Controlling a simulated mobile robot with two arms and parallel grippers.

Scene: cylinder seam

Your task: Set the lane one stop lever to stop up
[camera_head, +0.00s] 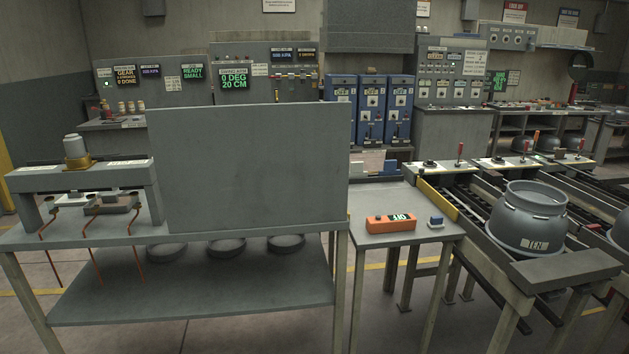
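Small levers stand on white control panels at the far end of the roller lanes on the right. The leftmost lever (459,154) has a red knob and stands roughly upright on the first white panel (447,166). Another lever (524,150) and an orange-tipped one (536,138) stand on the panel further right. The lane labels are too small to read, so I cannot tell which lever is lane one's or which way is up. A grey cylinder (533,215) marked "TEN" stands on the nearest lane. Neither of my grippers is in view.
A grey bench (180,303) with an upright panel (250,165) fills the left. A small table (372,240) holding an orange device (391,223) stands between bench and lanes. A dark end block (563,269) closes the near lane end. Some floor shows between the tables.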

